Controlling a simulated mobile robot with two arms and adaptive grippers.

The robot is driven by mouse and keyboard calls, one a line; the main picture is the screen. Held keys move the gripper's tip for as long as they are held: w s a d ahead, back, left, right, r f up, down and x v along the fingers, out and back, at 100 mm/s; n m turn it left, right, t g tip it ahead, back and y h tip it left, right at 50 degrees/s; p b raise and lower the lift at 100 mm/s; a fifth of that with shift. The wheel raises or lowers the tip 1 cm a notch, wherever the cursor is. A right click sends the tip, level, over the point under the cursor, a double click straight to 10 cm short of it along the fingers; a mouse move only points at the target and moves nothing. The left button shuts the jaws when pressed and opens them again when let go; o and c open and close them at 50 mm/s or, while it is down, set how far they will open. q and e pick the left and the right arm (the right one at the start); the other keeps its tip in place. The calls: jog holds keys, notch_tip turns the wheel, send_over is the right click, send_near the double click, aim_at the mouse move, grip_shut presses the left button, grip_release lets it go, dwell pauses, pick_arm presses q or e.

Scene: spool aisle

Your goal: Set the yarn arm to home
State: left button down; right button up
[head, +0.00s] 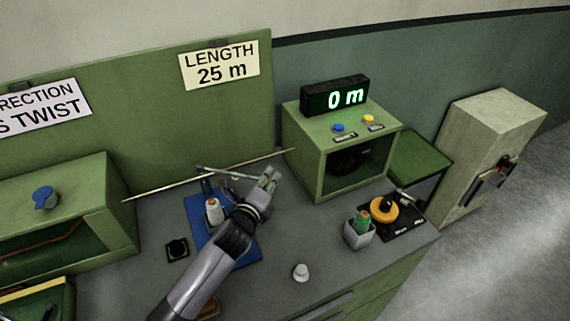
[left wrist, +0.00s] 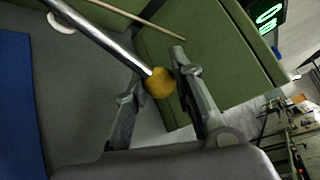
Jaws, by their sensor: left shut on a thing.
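The yarn arm (head: 225,173) is a thin metal rod that reaches from a blue post to the right, above the blue base plate (head: 248,251). In the left wrist view the rod (left wrist: 112,45) runs from the upper left to a yellow ball knob (left wrist: 161,83) at its end. My left gripper (head: 269,179) is at that end, its fingers (left wrist: 157,78) shut on the knob, one on each side. In the head view the fingers hide the knob. A white spool (head: 214,212) stands on the blue plate, left of my forearm. My right gripper is in neither view.
A green cabinet (head: 309,145) with a "0 m" display (head: 336,96) stands close right of my gripper. A thin pale strand (head: 165,187) crosses behind the arm. A grey cup (head: 359,236), an orange disc (head: 383,210) and a white knob (head: 301,272) are at the right.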

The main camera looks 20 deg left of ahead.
pick_arm(q)
jog(key=s+a+m+g+h, duration=0.3)
jog(key=s+m+h, duration=0.2)
jog(key=s+h, duration=0.1)
jog(key=s+a+m+g+h, duration=0.3)
jog(key=s+a+m+h, duration=0.1)
jog(key=s, duration=0.5)
jog(key=shift+s+m+h, duration=0.2)
jog(key=shift+m+h, duration=0.4)
jog(key=shift+h, duration=0.4)
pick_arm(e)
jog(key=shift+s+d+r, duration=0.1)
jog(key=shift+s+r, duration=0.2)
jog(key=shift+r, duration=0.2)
pick_arm(q)
jog(key=c, duration=1.3)
grip_release()
jog(key=shift+s+a, duration=0.1)
jog(key=shift+a, duration=0.05)
jog(key=shift+c, duration=0.2)
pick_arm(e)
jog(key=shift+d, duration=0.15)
